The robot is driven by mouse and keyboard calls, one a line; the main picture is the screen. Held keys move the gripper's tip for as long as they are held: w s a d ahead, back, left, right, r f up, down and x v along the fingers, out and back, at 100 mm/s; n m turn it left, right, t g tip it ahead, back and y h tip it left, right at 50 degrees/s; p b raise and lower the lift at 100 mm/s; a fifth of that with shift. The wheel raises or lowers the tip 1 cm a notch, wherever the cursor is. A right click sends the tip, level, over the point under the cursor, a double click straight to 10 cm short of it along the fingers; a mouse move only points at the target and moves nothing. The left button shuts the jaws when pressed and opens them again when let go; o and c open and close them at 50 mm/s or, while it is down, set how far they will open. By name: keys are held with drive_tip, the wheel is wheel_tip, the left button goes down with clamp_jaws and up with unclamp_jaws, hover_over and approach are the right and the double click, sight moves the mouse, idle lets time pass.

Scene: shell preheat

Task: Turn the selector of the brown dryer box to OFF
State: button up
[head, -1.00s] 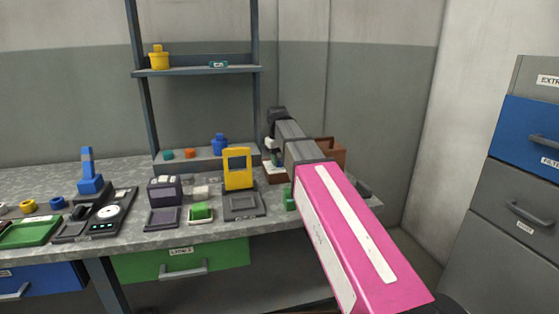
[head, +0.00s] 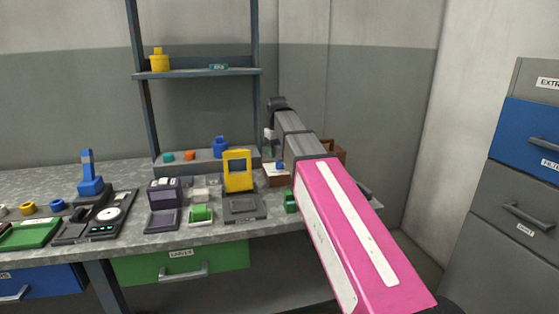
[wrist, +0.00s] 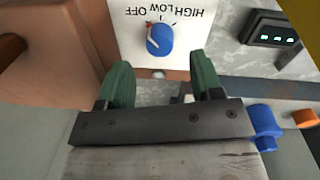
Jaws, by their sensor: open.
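The brown dryer box (head: 334,149) stands at the right end of the bench, partly hidden behind my arm. Its brown side (wrist: 65,45) fills the upper left of the wrist view. Its white panel (wrist: 185,55) carries the blue selector (wrist: 160,41), with HIGH, LOW and OFF lettered upside down. The selector's red-and-white pointer leans up and left, toward the OFF side. The selector also shows in the head view (head: 281,166). My gripper (wrist: 162,66) is open, its green fingers apart and empty, clear of the selector. In the head view my gripper (head: 268,140) is above the panel.
A small green piece (head: 291,201) is near the bench's front edge. A blue stoppered item (head: 220,147) sits on the low ledge behind. Drawers stand at far right.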

sight(278, 163)
wheel_tip(278, 163, up, 6)
drive_tip(key=shift+a+r, duration=0.15)
drive_tip(key=shift+r, duration=0.1)
drive_tip(key=shift+s, duration=0.1)
